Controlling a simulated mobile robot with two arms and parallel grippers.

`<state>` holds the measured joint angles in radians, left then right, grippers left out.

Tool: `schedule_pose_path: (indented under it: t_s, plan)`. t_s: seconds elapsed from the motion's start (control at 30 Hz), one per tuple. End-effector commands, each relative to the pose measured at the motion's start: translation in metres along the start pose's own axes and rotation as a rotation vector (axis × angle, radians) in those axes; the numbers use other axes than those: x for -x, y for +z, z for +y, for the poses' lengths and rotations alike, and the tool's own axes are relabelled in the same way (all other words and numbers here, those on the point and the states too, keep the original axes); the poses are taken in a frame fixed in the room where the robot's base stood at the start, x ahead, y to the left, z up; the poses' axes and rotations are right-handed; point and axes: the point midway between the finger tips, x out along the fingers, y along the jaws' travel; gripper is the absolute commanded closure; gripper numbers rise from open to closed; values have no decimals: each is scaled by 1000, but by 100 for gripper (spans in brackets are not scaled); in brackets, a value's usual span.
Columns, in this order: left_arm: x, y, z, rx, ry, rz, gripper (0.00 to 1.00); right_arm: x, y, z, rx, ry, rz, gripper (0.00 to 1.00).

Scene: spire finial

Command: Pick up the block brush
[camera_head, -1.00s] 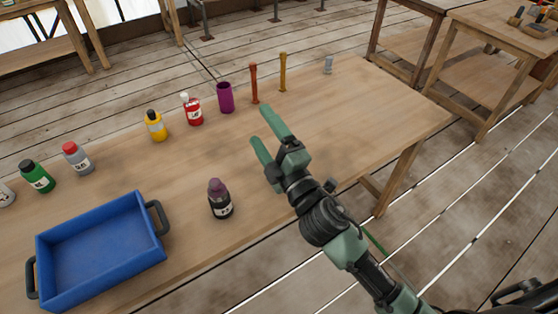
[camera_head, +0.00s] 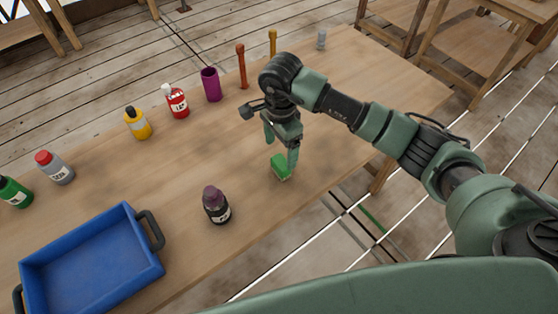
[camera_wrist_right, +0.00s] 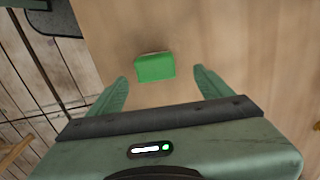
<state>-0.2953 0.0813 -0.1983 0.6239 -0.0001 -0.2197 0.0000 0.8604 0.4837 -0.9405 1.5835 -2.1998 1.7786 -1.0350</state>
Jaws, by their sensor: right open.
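The block brush (camera_head: 281,167) has a bright green body and lies on the wooden table near its front edge. In the right wrist view the green brush (camera_wrist_right: 155,67) shows a thin pale strip along its far side. My right gripper (camera_head: 281,153) is open and points down above the brush. In the right wrist view the two fingertips of the right gripper (camera_wrist_right: 160,80) are spread to either side of the near part of the brush, with gaps on both sides. The brush is not held. My left gripper is not in view.
A dark bottle with a purple cap (camera_head: 216,204) stands left of the brush, and a blue tray (camera_head: 152,262) lies farther left. Several bottles, a purple cup (camera_head: 211,84) and upright tools (camera_head: 241,66) line the back.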

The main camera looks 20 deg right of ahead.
Motion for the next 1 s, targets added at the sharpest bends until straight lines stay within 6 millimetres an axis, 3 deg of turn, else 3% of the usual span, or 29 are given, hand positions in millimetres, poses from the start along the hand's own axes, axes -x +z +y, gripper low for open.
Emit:
schedule_pose_path:
  t_s: [0.5,0.83,0.87,1.0]
  plan:
    - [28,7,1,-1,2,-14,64,-65,2,6,-1,7,0,20]
    - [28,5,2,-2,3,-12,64,-76,1,5,0,3,2,20]
    - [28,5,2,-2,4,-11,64,-76,1,5,0,3,2,23]
    - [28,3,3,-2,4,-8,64,-75,1,5,0,3,1,62]
